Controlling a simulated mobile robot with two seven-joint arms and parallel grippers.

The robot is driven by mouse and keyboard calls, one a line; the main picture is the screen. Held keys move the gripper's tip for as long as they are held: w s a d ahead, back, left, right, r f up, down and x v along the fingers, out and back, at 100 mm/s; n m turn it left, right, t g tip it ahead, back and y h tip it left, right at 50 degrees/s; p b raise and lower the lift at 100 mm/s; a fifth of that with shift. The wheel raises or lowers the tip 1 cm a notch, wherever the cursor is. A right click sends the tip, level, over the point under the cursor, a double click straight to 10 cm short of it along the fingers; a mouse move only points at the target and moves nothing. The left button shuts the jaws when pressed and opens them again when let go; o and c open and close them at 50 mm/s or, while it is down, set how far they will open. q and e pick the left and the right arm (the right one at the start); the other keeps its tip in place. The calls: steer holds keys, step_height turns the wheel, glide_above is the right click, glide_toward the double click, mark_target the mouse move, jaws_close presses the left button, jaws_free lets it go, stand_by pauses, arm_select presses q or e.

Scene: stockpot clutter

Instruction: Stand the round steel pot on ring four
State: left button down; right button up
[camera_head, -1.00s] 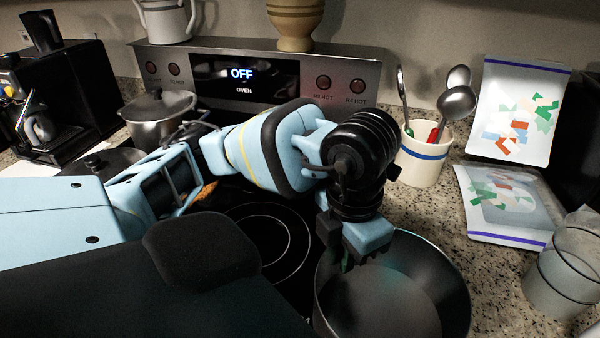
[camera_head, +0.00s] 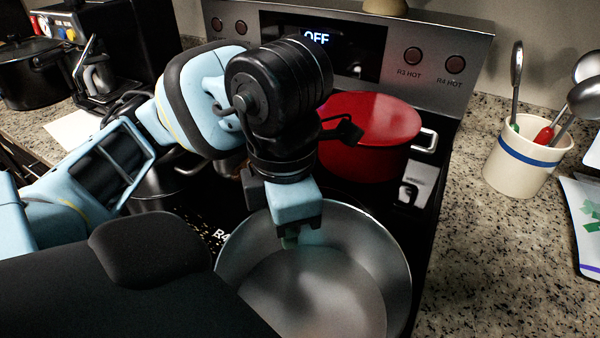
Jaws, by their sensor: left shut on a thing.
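The round steel pot (camera_head: 385,258) is open-topped and empty, at the lower middle of the head view over the front right of the hob. My left gripper (camera_head: 290,238) is shut on its far rim, with a fingertip showing inside the wall. The pot's near left side is hidden by a dark part of my own body. I cannot tell whether its base touches the hob. An "R4" mark (camera_head: 222,236) shows on the black glass just left of the pot; ring four itself is not visible. My right gripper is not in view.
A red pot (camera_head: 372,130) stands on the hob behind the steel pot. Another steel pot (camera_head: 155,185) is partly hidden behind my left arm. The oven panel (camera_head: 440,35) rises at the back. A utensil crock (camera_head: 520,160) stands right; speckled counter (camera_head: 470,260) before it is clear.

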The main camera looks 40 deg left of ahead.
arm_select(q)
steer(key=w+a, duration=0.3)
steer(key=w, duration=0.1)
steer(key=w+a+f, duration=0.1)
steer(key=w+a, duration=0.2)
steer(key=w, duration=0.1)
steer(key=w+a, duration=0.3)
steer(key=w, duration=0.1)
steer(key=shift+w+a+f, duration=0.15)
steer(key=shift+w, duration=0.1)
steer(key=shift+w+a+f, duration=0.1)
steer(key=shift+w+a, duration=0.1)
step_height(320, 180, down, 3)
steer(key=shift+f, duration=0.2)
steer(key=shift+f, duration=0.2)
steer(key=c, duration=1.5)
jaws_free()
steer(key=shift+c, duration=0.2)
